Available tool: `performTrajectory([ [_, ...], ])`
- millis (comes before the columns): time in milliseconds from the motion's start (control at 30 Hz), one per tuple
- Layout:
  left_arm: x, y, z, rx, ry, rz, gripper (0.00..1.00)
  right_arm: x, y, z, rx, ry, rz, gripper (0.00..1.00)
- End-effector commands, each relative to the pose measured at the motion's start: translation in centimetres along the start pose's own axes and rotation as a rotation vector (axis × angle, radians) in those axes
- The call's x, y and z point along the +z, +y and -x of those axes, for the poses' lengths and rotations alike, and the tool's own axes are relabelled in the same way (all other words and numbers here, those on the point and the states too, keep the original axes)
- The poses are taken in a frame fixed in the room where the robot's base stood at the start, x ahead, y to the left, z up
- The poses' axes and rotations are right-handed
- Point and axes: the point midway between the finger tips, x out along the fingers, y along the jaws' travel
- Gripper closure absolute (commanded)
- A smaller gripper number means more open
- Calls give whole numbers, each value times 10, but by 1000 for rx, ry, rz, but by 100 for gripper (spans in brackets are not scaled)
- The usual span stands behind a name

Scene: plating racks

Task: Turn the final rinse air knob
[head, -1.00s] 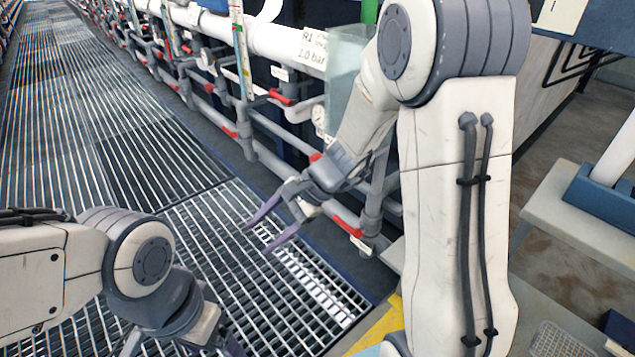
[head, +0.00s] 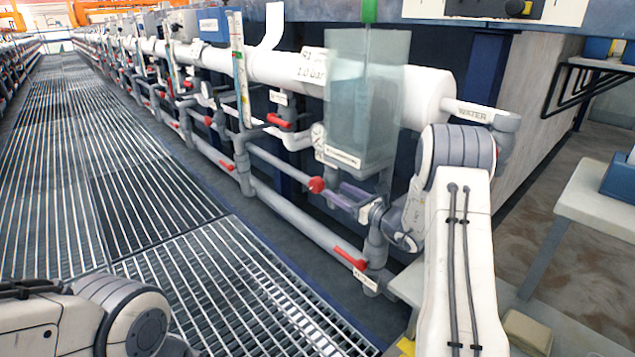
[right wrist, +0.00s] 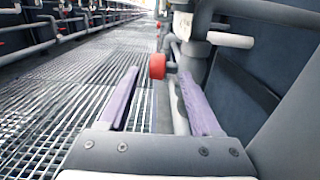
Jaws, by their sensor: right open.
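A round red knob (head: 317,185) sits on the grey pipework below the clear tank in the head view. The same red knob (right wrist: 157,66) shows in the right wrist view, nearer the left finger in the gap. My right gripper (head: 343,195) is open and empty, its purple fingers pointing at the knob from the right. In the wrist view the right gripper (right wrist: 158,74) has the knob at or just beyond its fingertips; I cannot tell whether it touches. My left arm shows at the lower left, its gripper out of frame.
Red lever handles (head: 350,258) are on the pipes below and to the left. A white pipe (head: 270,68) runs along the rack. The grating (head: 120,185) at left is clear.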

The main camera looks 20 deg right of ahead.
Motion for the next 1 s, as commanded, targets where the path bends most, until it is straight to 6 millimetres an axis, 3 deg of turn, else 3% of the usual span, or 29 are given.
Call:
performTrajectory([
  [500,3,-3,-44,0,0,0,20,-4,3,-86,6,2,3,35],
  [933,3,-3,-47,0,0,0,20,-1,3,-98,5,3,1,35],
  [967,3,-3,-47,0,0,0,20,-1,3,-98,5,3,1,43],
  [1000,3,-3,-47,0,0,0,20,-1,3,-98,5,3,1,58],
])
